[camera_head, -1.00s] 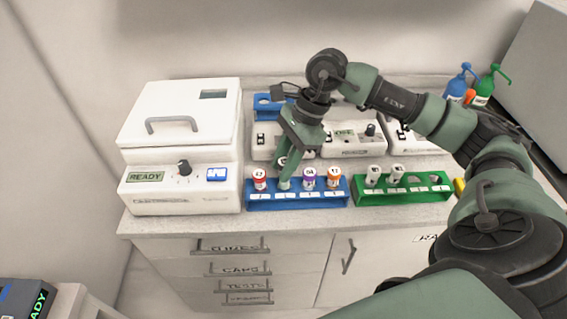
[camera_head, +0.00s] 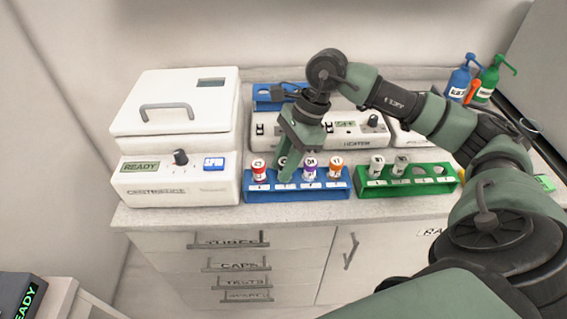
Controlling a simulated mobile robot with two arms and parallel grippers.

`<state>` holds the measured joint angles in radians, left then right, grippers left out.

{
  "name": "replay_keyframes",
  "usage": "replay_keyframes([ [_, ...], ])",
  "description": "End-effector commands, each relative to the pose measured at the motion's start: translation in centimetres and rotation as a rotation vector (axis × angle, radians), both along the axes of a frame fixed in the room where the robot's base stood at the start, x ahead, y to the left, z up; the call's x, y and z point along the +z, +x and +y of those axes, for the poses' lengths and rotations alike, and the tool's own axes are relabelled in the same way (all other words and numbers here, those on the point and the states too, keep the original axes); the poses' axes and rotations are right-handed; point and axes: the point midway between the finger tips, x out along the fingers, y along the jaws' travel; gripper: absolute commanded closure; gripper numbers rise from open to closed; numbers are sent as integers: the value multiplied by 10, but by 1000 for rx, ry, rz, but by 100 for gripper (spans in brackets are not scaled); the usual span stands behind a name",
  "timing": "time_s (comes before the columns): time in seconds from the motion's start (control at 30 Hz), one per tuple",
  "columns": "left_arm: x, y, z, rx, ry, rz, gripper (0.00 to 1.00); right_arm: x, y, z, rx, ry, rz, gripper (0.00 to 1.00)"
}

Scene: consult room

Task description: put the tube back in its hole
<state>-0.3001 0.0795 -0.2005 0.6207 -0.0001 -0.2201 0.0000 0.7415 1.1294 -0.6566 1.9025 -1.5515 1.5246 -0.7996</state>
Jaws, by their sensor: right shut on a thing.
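My right gripper (camera_head: 286,172) points down over the blue rack (camera_head: 297,189) on the counter. It is shut on a tube (camera_head: 283,161) whose pale top edge just shows; the fingers hide most of it. The held tube is at the second place from the left in the rack. I cannot tell how deep it sits. A red-capped tube (camera_head: 258,170) stands to its left. A purple-capped tube (camera_head: 309,168) and an orange-capped tube (camera_head: 335,167) stand to its right. My left gripper is not in view.
A white centrifuge (camera_head: 175,185) stands to the left. A green rack (camera_head: 405,188) with two grey-capped tubes (camera_head: 376,166) is to the right. A heater (camera_head: 345,145) stands behind. Blue (camera_head: 459,80) and green (camera_head: 488,80) bottles are at the back right.

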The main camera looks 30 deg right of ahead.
Motion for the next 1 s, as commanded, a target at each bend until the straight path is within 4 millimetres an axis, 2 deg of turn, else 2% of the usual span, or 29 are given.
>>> replay_keyframes([
  [0.2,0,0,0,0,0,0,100,0,0,0,0,0,0,100],
  [0.23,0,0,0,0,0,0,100,0,0,0,0,0,0,64],
  [0.3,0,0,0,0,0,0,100,0,0,0,0,0,0,47],
  [0.67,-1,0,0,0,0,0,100,2,0,-1,-1,0,-2,47],
  [0.77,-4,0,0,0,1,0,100,12,0,-5,-2,-1,-4,47],
  [1.0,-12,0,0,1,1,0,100,50,-2,-21,-2,-1,-5,47],
])
